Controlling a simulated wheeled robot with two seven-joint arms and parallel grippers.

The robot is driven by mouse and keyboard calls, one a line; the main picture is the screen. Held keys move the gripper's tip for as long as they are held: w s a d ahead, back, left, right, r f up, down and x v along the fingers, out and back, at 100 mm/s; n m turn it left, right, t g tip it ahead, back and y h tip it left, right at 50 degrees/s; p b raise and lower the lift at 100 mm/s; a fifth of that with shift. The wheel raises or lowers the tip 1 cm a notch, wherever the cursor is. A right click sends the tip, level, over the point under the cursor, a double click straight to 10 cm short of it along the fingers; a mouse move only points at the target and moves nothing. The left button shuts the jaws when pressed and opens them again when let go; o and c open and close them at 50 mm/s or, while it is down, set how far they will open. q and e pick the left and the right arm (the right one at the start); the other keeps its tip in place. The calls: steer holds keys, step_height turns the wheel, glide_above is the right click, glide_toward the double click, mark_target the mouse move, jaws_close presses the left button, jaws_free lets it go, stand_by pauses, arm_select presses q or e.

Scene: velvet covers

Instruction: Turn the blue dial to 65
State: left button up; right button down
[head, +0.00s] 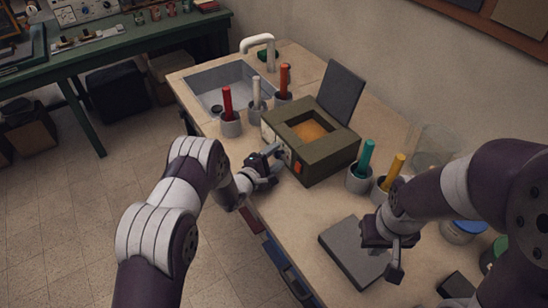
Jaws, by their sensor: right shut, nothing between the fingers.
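An olive box (335,160) with a recessed orange-brown inside and a raised dark lid (341,92) stands on the bench. My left gripper (274,160) is at the front face of the box, at or very near its pale panel. I cannot make out the blue dial or its reading; the gripper covers part of that panel. Whether the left fingers are open or shut on something is too small to tell. My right gripper (392,262) is shut and empty, above or beside a grey slab (345,252) at the front right, away from the box.
An orange switch (298,167) is on the box front. Cups with red (227,102), white (256,90) and orange (284,80) handles stand behind left; teal (365,158) and yellow (394,172) ones stand right. A sink (205,82) is at the back left.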

arm_select(q)
steer(key=b+v, duration=0.1)
steer(key=v, duration=1)
steer(key=shift+s+a, duration=0.2)
steer(key=shift+s, duration=0.15)
steer(key=shift+s+a+r, duration=0.1)
steer(key=shift+s+a, duration=0.1)
steer(key=shift+s, duration=0.25)
